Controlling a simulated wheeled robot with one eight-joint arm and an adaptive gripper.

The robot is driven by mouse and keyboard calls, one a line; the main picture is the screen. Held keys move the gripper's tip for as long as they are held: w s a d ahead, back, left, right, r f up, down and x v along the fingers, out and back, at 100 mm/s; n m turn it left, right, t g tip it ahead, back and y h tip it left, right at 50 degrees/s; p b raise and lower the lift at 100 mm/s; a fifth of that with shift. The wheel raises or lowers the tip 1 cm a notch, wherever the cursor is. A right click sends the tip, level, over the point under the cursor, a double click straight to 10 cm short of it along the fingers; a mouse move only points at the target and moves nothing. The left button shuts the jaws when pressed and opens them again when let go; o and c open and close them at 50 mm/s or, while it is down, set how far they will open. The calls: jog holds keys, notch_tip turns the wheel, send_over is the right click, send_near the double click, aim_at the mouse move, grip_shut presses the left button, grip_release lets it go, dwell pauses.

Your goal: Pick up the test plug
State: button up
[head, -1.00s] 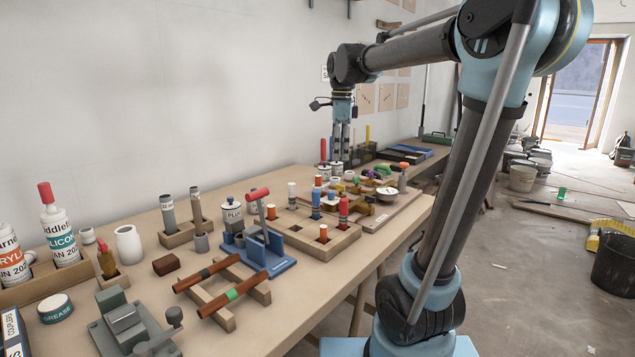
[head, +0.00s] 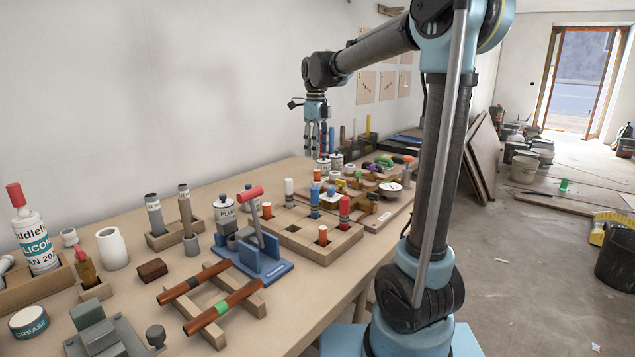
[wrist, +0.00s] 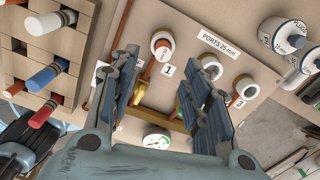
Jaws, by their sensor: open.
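My gripper (head: 322,153) hangs fingers-down, open and empty, over the far part of the workbench. In the wrist view its two fingers (wrist: 162,100) are spread above a wooden board (wrist: 190,40) marked "PORTS 25 mm". Between and beyond them show a port with an orange centre (wrist: 162,45), a brass fitting (wrist: 188,105) and a round gauge (wrist: 156,138). A wooden rack (wrist: 80,20) at the left holds a white peg (wrist: 44,23), a blue peg (wrist: 47,75) and a red peg (wrist: 44,113).
In the head view, a blue stand with a red-handled lever (head: 262,262) and a frame with two brown rods (head: 215,300) stand nearer.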

aim_at(317, 171)
notch_tip(317, 171, down, 4)
jog(key=shift+r, duration=0.1)
jog(key=shift+w+d+f, duration=0.1)
jog(key=shift+w+f, duration=0.05)
jog(key=shift+f, duration=1.15)
jog(key=shift+w+f, duration=0.1)
jog(key=shift+f, duration=1.2)
grip_shut()
